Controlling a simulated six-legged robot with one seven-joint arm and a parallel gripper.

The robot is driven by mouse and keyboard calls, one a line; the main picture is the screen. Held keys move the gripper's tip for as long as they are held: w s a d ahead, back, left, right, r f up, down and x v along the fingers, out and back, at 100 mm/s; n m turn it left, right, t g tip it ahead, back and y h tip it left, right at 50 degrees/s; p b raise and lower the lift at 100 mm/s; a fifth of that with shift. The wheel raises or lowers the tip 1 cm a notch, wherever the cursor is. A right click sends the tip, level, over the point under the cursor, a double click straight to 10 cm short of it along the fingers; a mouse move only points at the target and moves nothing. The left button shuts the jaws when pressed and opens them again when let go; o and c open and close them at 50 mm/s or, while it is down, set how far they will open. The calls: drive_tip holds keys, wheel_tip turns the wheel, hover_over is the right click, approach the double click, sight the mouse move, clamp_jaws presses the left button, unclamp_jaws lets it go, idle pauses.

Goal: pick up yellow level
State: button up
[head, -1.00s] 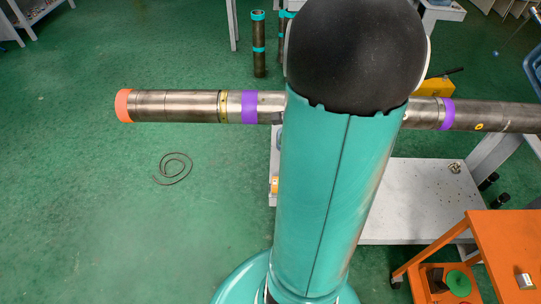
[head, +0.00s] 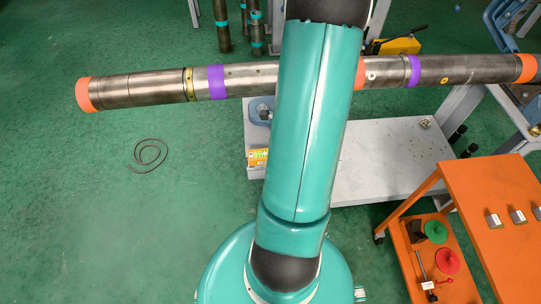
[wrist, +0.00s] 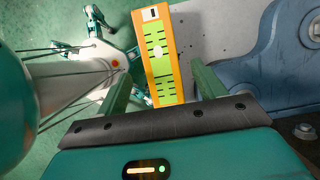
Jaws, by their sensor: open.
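The yellow level (wrist: 157,45), orange-yellow edged with a green face, shows in the wrist view at the top centre, lying along the edge of a pale surface. In the head view, the level (head: 258,157) is on the left end of the white bench (head: 395,165), just left of my teal arm, which hides part of the surroundings. In the wrist view my gripper (wrist: 160,72) is open, with one green finger on each side of the level's near part. I cannot tell if they touch it. My gripper is hidden in the head view.
A blue vise (wrist: 265,65) stands close to the right finger; it also shows in the head view (head: 258,110). A long steel pipe (head: 135,88) with purple and orange bands crosses behind my arm. An orange cart (head: 490,205) is at right.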

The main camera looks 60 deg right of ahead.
sight(256, 157)
drive_tip(key=shift+x, duration=2.3)
drive_tip(key=shift+d+f, duration=0.1)
drive_tip(key=shift+f, duration=0.1)
drive_tip(key=c, duration=1.5)
drive_tip(key=shift+o, duration=0.2)
drive_tip(key=shift+r, duration=0.15)
